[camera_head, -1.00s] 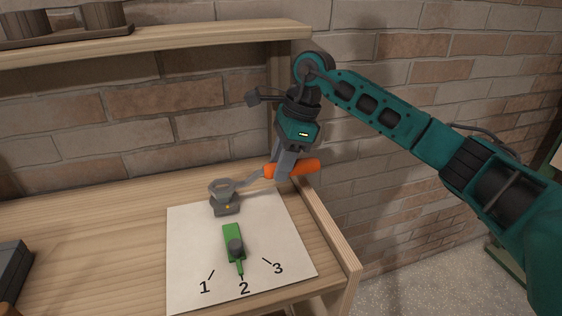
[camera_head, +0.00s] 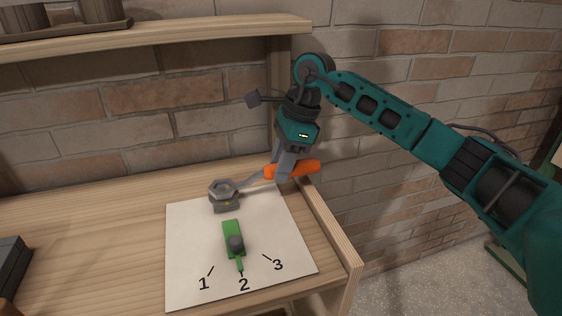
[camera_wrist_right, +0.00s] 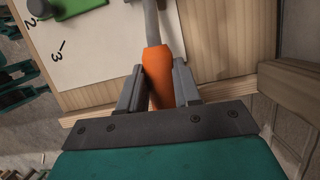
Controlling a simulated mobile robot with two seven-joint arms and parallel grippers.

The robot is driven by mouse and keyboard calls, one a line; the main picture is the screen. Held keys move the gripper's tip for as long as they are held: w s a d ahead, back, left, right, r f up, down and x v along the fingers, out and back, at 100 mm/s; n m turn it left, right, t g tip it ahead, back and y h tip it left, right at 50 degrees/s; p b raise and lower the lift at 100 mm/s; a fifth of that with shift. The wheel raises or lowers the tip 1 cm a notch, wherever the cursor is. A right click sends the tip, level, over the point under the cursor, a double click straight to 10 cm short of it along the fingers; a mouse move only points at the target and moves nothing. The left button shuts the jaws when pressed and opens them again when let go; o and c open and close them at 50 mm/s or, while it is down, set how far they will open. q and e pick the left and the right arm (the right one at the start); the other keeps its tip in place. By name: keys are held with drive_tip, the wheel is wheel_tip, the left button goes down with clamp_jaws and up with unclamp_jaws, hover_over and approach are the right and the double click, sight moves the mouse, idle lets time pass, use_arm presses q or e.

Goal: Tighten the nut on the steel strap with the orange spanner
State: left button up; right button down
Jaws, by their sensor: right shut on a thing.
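My right gripper (camera_head: 285,168) is shut on the orange handle of the spanner (camera_head: 305,168); the handle also shows between the fingers in the right wrist view (camera_wrist_right: 159,75). The spanner's grey shaft runs left to its ring head, which is at the grey steel strap block (camera_head: 228,206) on the white sheet's back edge. The head appears to sit over the top of the block; the nut is hidden or too small to tell. My left gripper is not in view.
The white sheet (camera_head: 190,245) carries marks 1, 2 and 3 and a green lever (camera_head: 231,229) with a dark knob, pointing near 2. A raised wooden edge (camera_head: 335,235) bounds the bench at right. A shelf (camera_head: 180,38) hangs above. A dark box (camera_head: 12,270) stands at far left.

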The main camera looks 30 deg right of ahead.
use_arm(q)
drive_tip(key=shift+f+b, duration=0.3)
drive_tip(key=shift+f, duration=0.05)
use_arm(e)
drive_tip(key=shift+f, duration=0.55)
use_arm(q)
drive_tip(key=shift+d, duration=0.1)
